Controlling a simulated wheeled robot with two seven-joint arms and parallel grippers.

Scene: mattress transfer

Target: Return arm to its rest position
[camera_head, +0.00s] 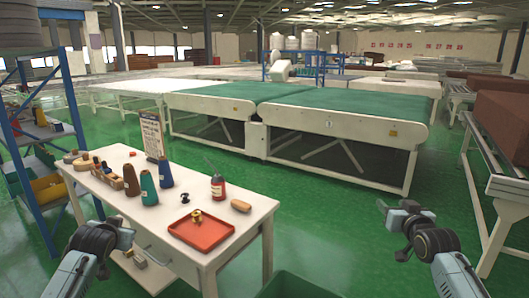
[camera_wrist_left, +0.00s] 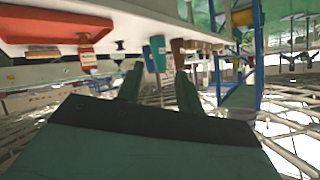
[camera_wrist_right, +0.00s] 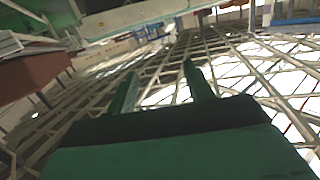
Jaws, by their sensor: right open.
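My right gripper (camera_head: 392,230) is in the lower right of the head view, over the green floor, with nothing in it. Its two fingers stand apart in the right wrist view (camera_wrist_right: 162,88). My left gripper (camera_head: 120,232) is in the lower left of the head view, in front of the white table (camera_head: 243,232). Its two fingers also stand apart in the left wrist view (camera_wrist_left: 160,88), with nothing between them. The lower parts of both arms run out of the bottom of the head view.
The table carries a red tray (camera_head: 200,238) with a small brass part, thread cones (camera_head: 149,188), a red bottle (camera_head: 218,188) and a sign (camera_head: 152,135). A blue rack (camera_head: 75,100) stands left. Green-topped conveyors (camera_head: 345,107) stand behind.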

